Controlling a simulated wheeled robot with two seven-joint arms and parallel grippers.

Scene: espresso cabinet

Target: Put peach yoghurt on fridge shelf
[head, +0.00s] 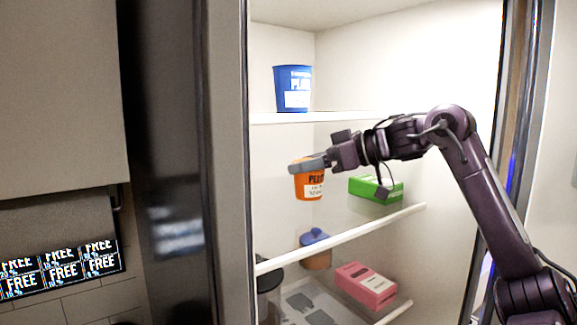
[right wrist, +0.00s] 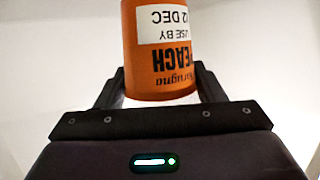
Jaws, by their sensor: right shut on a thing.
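The peach yoghurt is an orange cup (head: 308,185) with a white label, inside the open fridge in the head view. My right gripper (head: 310,163) is shut on it near its top and holds it above the middle shelf (head: 345,238). In the right wrist view the orange cup (right wrist: 160,62) sits between the two fingers (right wrist: 160,85), its "PEACH" print upside down in the picture. I cannot tell whether its base touches anything. My left gripper is not in view.
A blue tub (head: 292,88) stands on the upper shelf (head: 325,117). A green box (head: 375,188) lies right of the cup on the middle shelf. Below are a pink box (head: 365,286), a blue-lidded jar (head: 316,250) and a dark container (head: 268,284). The fridge's left edge (head: 232,160) is close by.

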